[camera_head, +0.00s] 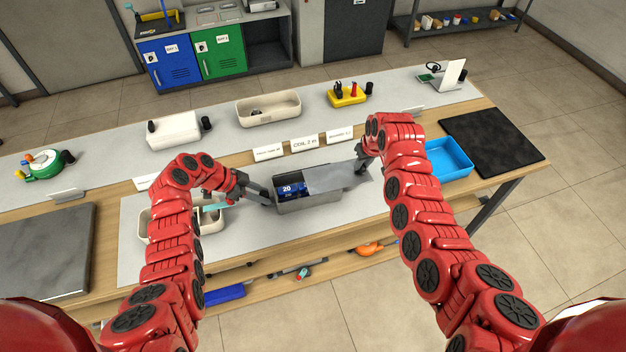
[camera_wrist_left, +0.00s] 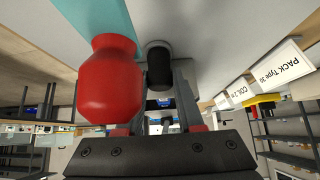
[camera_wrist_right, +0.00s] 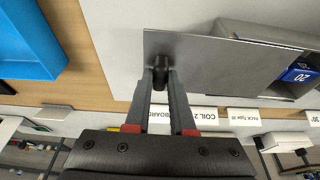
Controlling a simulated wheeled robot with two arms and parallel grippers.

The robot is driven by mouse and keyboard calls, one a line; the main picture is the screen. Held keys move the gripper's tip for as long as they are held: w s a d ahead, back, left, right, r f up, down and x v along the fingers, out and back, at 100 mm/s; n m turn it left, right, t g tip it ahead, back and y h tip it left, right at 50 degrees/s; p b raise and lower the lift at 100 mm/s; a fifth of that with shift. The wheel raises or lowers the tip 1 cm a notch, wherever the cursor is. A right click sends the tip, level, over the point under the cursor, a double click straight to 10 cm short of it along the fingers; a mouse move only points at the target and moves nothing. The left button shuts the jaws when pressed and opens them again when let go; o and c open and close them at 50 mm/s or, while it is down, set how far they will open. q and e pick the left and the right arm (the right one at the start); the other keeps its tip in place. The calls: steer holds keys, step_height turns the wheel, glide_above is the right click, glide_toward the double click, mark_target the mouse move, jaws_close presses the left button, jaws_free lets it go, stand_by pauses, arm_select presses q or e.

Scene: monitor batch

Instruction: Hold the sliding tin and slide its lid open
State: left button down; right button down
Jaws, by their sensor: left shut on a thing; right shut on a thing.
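The grey sliding tin (camera_head: 308,204) lies on the light mat in the middle of the bench. Its flat grey lid (camera_head: 340,176) is slid far to the right, reaching beyond the tin's right end. The tin's left part is uncovered and shows a blue box marked 20 (camera_head: 291,189), also in the right wrist view (camera_wrist_right: 300,76). My left gripper (camera_head: 267,197) is shut at the tin's left end; its exact grip is partly hidden. My right gripper (camera_head: 362,165) is shut on the small black knob (camera_wrist_right: 160,70) at the lid's outer end.
A beige bin (camera_head: 212,219) stands left of the tin, partly behind my left arm. A blue tray (camera_head: 450,159) and a dark mat (camera_head: 492,143) are on the right. Label cards (camera_head: 304,143) stand behind the tin. A rounded red thing (camera_wrist_left: 110,82) shows near the left wrist camera.

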steer(key=shift+w+d, duration=0.3)
steer(key=shift+d, duration=0.65)
steer(key=shift+w+d, duration=0.25)
steer(key=shift+d, duration=0.7)
steer(key=shift+w+d, duration=0.1)
steer(key=shift+d, duration=0.25)
steer(key=c, duration=0.7)
jaws_free()
steer(key=shift+r, duration=0.1)
steer(key=v, duration=1.1)
steer(key=shift+s+r, duration=0.25)
steer(key=shift+r, duration=0.1)
